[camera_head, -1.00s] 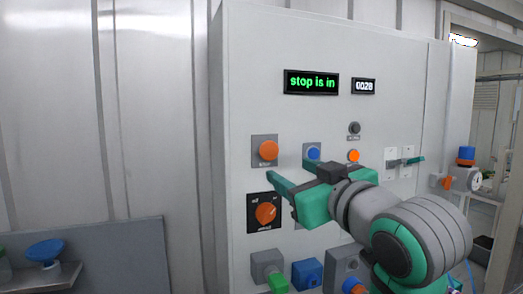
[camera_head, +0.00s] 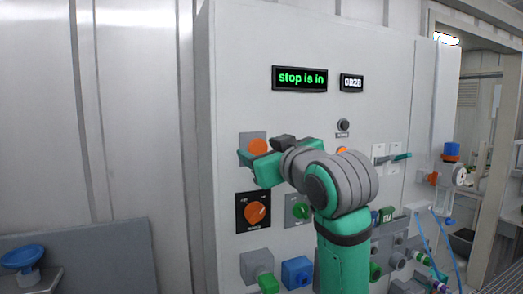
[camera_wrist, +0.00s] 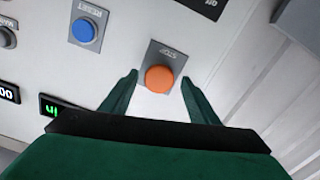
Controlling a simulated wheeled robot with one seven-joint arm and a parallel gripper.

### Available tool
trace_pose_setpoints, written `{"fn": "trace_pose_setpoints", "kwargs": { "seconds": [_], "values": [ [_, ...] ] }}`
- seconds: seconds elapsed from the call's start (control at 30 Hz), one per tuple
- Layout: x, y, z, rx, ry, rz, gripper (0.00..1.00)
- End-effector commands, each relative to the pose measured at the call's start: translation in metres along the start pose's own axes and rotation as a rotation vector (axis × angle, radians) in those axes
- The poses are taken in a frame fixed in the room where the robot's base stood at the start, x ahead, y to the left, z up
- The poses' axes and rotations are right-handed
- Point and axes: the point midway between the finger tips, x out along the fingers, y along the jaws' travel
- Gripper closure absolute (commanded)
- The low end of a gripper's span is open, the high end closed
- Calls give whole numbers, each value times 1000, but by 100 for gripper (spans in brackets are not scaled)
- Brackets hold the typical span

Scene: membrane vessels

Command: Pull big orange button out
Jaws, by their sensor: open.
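The big orange button (camera_head: 257,147) sits on a grey plate at the upper left of the panel, partly hidden behind my gripper in the head view. In the wrist view the orange button (camera_wrist: 159,79) lies between my two fingers, with its STOP label and grey plate (camera_wrist: 166,58) beyond. My gripper (camera_head: 246,158) is open and empty, one finger on each side of the button. I cannot tell whether the fingers touch it. The green display (camera_head: 300,78) reads "stop is in".
A blue button (camera_wrist: 84,30) sits beside the orange one in the wrist view. Below it in the head view is a black-plated orange knob (camera_head: 255,213). Lower are grey and blue box-shaped controls (camera_head: 297,271). The wall left of the panel is clear.

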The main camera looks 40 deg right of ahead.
Motion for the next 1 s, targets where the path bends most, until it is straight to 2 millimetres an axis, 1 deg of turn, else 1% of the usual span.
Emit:
{"fn": "trace_pose_setpoints", "kwargs": {
  "seconds": [0.1, 0.37, 0.47, 0.5, 0.57, 0.6, 0.7, 0.83, 1.0],
  "values": [
    [4, 1, 0, 0, -1, 2, 45],
    [4, 4, 1, 0, -1, 6, 45],
    [4, 4, 1, 0, -1, 6, 66],
    [4, 4, 1, 0, -1, 6, 76],
    [4, 4, 1, 0, -1, 6, 90],
    [4, 4, 1, 0, -1, 6, 100],
    [2, 4, 1, 0, 0, 6, 100],
    [-8, 3, 0, 0, 1, 6, 100],
    [-8, 2, 0, -1, 0, 4, 100]
  ]
}}
